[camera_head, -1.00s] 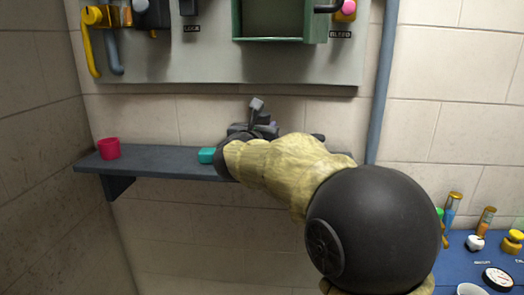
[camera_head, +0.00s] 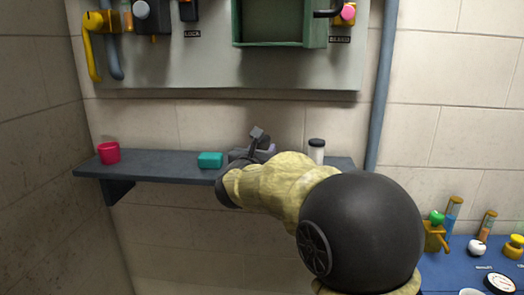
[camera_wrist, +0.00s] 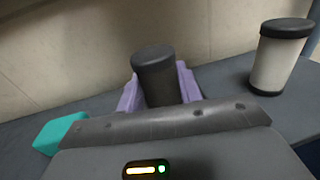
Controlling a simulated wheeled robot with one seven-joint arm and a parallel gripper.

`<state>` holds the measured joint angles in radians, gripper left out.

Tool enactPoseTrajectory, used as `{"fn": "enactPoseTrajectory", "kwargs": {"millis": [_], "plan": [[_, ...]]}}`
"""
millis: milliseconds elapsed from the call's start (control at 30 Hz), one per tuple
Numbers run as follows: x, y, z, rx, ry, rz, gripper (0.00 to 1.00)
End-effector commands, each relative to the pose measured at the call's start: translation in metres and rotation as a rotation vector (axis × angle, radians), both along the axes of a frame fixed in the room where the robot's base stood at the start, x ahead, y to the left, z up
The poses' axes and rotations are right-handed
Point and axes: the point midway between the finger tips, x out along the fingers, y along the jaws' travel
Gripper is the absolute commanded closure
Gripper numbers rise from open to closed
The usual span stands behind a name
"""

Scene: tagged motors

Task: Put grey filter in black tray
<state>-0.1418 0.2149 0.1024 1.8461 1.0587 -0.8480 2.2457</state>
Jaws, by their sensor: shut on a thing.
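My gripper (camera_wrist: 160,88) has pale purple fingers and is shut on a dark grey cylinder (camera_wrist: 154,68), which I take to be the grey filter. The fingers are on either side of it. The cylinder's lower part is hidden behind my gripper body in the wrist view, so I cannot tell whether it touches the shelf. In the head view my gripper (camera_head: 266,148) is over the shelf, largely hidden by my arm. I cannot make out a black tray in either view.
A dark grey wall shelf (camera_head: 150,167) carries a red cup (camera_head: 109,153), a teal block (camera_head: 210,160) left of my gripper and a white canister with a black lid (camera_head: 316,152) to its right. A panel (camera_head: 190,65) hangs above. A blue table (camera_head: 460,262) stands at lower right.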

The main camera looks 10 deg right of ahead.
Motion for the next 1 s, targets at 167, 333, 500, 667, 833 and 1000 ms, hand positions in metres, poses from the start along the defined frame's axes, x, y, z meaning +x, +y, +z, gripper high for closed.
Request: {"fn": "enactPoseTrajectory", "kwargs": {"millis": [167, 333, 500, 667, 833, 1000], "plan": [[0.0, 0.0, -0.001, 0.0, 0.0, 0.0, 0.47], [0.0, 0.0, -0.001, 0.0, 0.0, 0.0, 0.43], [0.0, 0.001, 0.0, 0.0, 0.0, 0.002, 0.43], [-0.009, 0.005, 0.001, 0.001, -0.003, 0.002, 0.43], [-0.034, 0.017, -0.001, 0.0, -0.002, 0.001, 0.43], [-0.064, 0.031, -0.001, 0.0, -0.002, 0.0, 0.43]]}}
